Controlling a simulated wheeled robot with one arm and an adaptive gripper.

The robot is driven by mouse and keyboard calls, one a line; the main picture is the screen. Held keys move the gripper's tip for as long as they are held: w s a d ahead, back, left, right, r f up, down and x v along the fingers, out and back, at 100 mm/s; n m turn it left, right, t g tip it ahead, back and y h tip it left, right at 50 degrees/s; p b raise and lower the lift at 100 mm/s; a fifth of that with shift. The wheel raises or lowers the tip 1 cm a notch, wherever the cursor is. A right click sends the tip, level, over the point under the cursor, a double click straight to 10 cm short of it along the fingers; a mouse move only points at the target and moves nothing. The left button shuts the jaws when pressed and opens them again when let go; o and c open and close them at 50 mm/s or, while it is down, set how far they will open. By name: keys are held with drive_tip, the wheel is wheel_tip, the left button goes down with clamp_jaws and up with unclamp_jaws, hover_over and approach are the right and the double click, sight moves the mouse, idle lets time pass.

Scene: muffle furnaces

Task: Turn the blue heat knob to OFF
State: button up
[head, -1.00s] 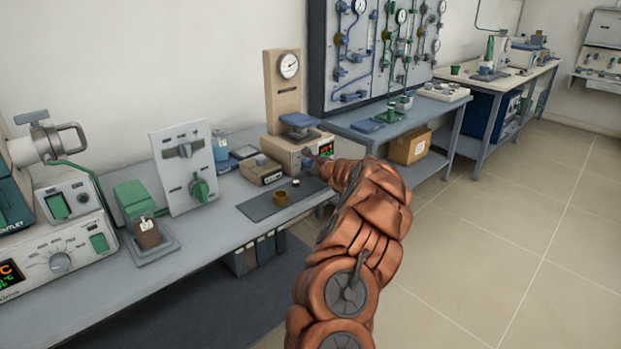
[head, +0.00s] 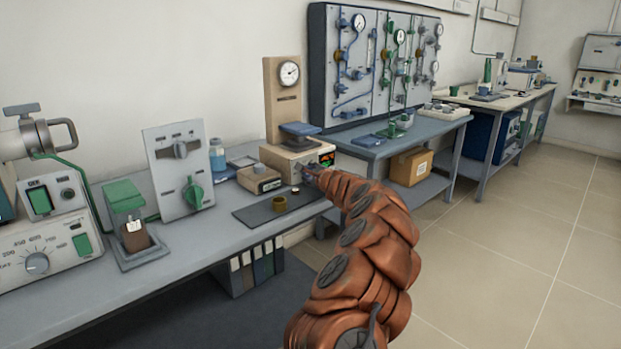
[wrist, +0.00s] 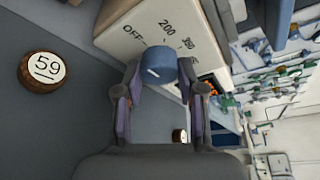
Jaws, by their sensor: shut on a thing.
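The blue heat knob (wrist: 160,66) is on the front of a beige unit (wrist: 130,27), with a short white mark on its face. OFF, 200 and 350 are printed around it; I cannot tell for sure which one the knob points to. My gripper (wrist: 162,90) has a finger on each side of the knob and is shut on it. In the head view, my gripper (head: 311,172) is at the front of the beige unit (head: 285,160), beside its lit display (head: 326,158). The knob is too small and covered to make out there.
A round piece marked 59 (wrist: 45,71) shows in the wrist view. A small beige box (head: 259,180) is left of the unit. The floor at right is clear.

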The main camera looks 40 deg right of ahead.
idle(0.3)
drive_tip(key=o, duration=1.1)
drive_tip(key=shift+o, duration=0.2)
drive_tip(key=shift+s, duration=0.15)
drive_tip(key=shift+v, duration=3.85)
